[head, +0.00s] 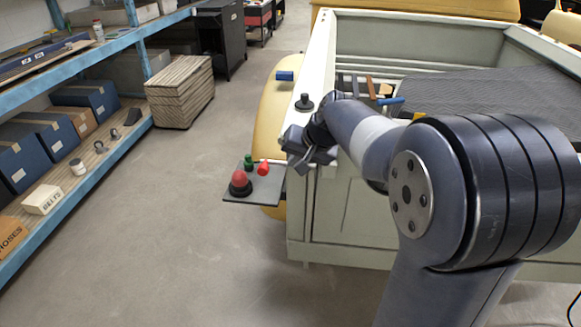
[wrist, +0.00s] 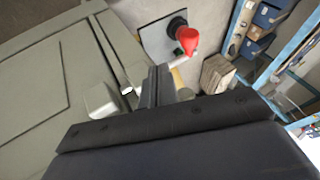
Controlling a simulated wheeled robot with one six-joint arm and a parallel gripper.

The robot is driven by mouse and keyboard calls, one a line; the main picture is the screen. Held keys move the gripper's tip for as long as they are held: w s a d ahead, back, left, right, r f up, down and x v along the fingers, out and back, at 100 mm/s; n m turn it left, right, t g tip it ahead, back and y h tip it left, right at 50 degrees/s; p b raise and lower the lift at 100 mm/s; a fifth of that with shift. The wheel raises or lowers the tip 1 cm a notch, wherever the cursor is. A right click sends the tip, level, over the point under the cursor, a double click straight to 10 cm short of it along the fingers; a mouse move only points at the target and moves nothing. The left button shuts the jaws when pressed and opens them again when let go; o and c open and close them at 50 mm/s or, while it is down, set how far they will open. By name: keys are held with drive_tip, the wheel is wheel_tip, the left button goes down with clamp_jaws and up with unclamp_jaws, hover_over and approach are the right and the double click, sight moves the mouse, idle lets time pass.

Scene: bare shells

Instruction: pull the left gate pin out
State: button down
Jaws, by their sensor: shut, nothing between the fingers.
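My gripper (head: 303,165) is shut and empty at the left corner of the pale green truck gate (head: 345,205). In the wrist view its closed fingers (wrist: 158,84) point past the gate edge towards the grey plate (wrist: 152,38). A red tapered piece (head: 263,168) shows just left of my gripper; it also shows in the wrist view (wrist: 187,40), beyond my fingertips and apart from them. I cannot tell for certain whether it is the left gate pin. A pale block (wrist: 102,101) sits on the gate beside my fingers. My wrist hides part of the corner.
The grey side plate (head: 235,197) carries a red knob (head: 239,181) on a black base and a green piece (head: 248,160). Blue shelving (head: 100,160) is at the left, with clear floor between.

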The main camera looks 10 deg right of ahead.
drive_tip(key=v, duration=0.6)
drive_tip(key=shift+d+f, duration=0.1)
drive_tip(key=shift+d, duration=0.05)
drive_tip(key=shift+f, duration=0.1)
